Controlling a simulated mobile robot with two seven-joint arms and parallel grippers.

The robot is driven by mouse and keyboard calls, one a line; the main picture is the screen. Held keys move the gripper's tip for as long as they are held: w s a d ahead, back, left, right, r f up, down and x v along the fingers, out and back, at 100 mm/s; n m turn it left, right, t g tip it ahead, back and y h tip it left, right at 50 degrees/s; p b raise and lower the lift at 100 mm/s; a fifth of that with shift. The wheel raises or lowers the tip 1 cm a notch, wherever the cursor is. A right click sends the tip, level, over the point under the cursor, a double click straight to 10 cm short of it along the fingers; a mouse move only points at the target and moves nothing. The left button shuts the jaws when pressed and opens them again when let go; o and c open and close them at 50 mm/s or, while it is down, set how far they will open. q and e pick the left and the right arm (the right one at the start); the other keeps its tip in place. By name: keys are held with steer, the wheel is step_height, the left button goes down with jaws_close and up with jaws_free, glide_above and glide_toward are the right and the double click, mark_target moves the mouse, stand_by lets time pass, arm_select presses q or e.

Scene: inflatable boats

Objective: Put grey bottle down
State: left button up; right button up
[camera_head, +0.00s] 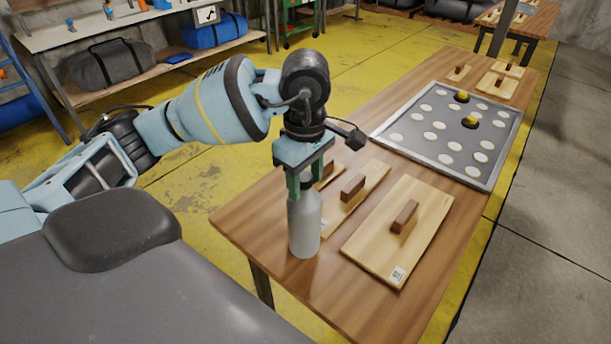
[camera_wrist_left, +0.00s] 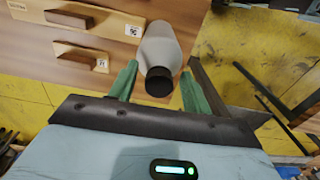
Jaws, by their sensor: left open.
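The grey bottle (camera_head: 304,225) stands upright on the wooden table (camera_head: 245,222), close to its near left edge. My left gripper (camera_head: 305,182) is above it, pointing down, with its green fingers on either side of the bottle's upper part. In the left wrist view the bottle (camera_wrist_left: 163,42) is between the two fingers of the gripper (camera_wrist_left: 158,82), its dark end towards the palm. The fingers are open, and a gap shows on the bottle's right side there. My right gripper is not in view.
Wooden boards with handles, including a large one (camera_head: 378,252) and a narrower one (camera_head: 345,207), lie right of the bottle. A grey-framed panel with white discs (camera_head: 409,152) lies farther back. A shelf with bags (camera_head: 112,66) stands at the back left.

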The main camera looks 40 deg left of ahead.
arm_select(q)
steer(key=shift+r, duration=0.2)
step_height(320, 180, up, 12)
steer(key=p, duration=0.1)
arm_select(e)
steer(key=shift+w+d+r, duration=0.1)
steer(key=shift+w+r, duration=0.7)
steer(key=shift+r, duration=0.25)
